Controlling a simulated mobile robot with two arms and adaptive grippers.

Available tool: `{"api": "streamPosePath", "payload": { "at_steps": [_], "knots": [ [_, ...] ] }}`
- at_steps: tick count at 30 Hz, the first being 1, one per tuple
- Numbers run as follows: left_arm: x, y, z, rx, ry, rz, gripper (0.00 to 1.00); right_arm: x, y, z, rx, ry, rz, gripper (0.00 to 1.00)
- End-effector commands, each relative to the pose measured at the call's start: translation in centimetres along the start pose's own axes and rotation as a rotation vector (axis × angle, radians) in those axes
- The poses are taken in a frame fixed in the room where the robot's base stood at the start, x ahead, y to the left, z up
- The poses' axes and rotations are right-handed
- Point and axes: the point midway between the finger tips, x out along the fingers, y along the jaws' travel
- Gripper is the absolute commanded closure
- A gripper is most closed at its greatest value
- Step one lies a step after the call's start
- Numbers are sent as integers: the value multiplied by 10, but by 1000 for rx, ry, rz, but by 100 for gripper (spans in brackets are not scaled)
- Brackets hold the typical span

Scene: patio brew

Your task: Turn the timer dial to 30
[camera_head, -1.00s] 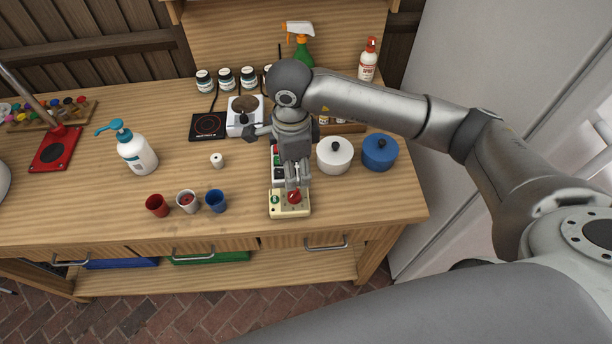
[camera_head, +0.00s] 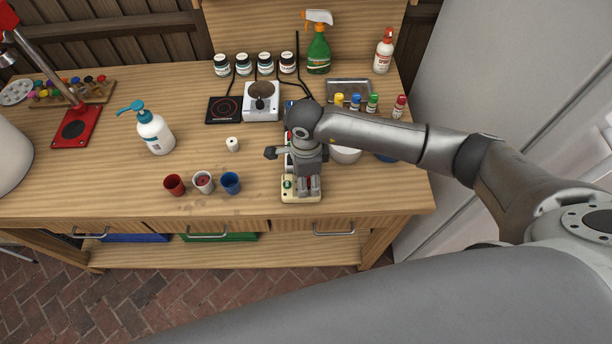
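The timer (camera_head: 289,196) is a cream box with a green button on its left side, near the front edge of the wooden bench. My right gripper (camera_head: 309,192) is directly over the right part of the timer, pointing down. Its fingers cover the place where the red dial showed earlier, so the dial and its setting are hidden. The two fingers look close together, but I cannot tell whether they are shut on the dial. My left gripper is not in view.
Red (camera_head: 174,185), white (camera_head: 203,182) and blue (camera_head: 231,183) cups stand left of the timer. A power strip (camera_head: 290,160) lies behind it, partly hidden by my arm. A white pot (camera_head: 345,155) stands behind right. Bench space left of the cups is clear.

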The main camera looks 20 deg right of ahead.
Motion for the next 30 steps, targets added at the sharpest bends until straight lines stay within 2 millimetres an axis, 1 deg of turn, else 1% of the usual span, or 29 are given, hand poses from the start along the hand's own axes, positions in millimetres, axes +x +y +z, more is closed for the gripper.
{"api": "streamPosePath", "payload": {
  "at_steps": [1,9,10,14,17,24,30],
  "knots": [
    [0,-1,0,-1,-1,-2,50,0,0,0,0,0,0,59],
    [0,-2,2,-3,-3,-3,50,-1,0,0,1,0,0,94],
    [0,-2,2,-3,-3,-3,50,-1,0,0,1,0,0,96],
    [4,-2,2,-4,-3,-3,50,1,0,0,22,0,-1,96],
    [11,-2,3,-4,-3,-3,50,2,-1,0,86,-1,-1,96],
    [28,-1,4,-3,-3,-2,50,2,-1,0,304,-1,-2,96],
    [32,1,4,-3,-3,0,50,0,0,0,392,-1,-1,96]
  ]
}}
